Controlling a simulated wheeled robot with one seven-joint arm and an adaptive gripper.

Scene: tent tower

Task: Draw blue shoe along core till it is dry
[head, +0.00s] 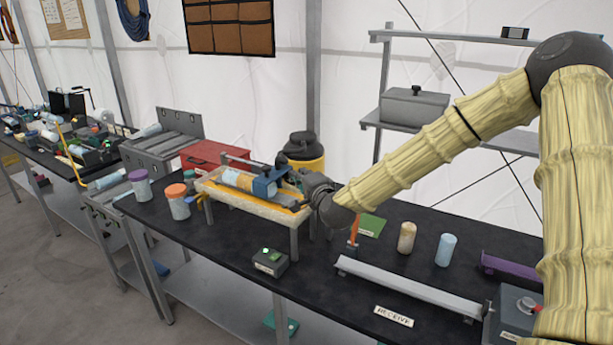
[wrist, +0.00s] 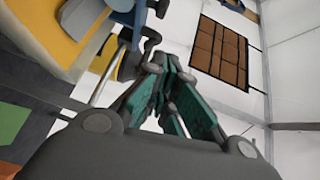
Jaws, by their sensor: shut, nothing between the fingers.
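The blue shoe (head: 264,187) sits around the right part of the core, over a raised trough (head: 255,204) with a yellow-orange inside. The core (head: 236,180) is a pale blue cylinder with an orange band beside the shoe. My gripper (head: 303,182) is just right of the shoe, at the trough's right end. In the wrist view its teal-padded fingers (wrist: 168,72) are shut and hold nothing. The shoe's blue edge (wrist: 124,14) is at the top there, close to the fingertips. I cannot tell whether they touch it. Whether the core is wet cannot be seen.
A green-lit box (head: 267,262) stands in front of the trough. Lidded jars (head: 178,203) are at its left, a yellow-black canister (head: 304,150) behind. A grey rail (head: 405,287) and two cylinders (head: 445,249) stand right, beneath my arm.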

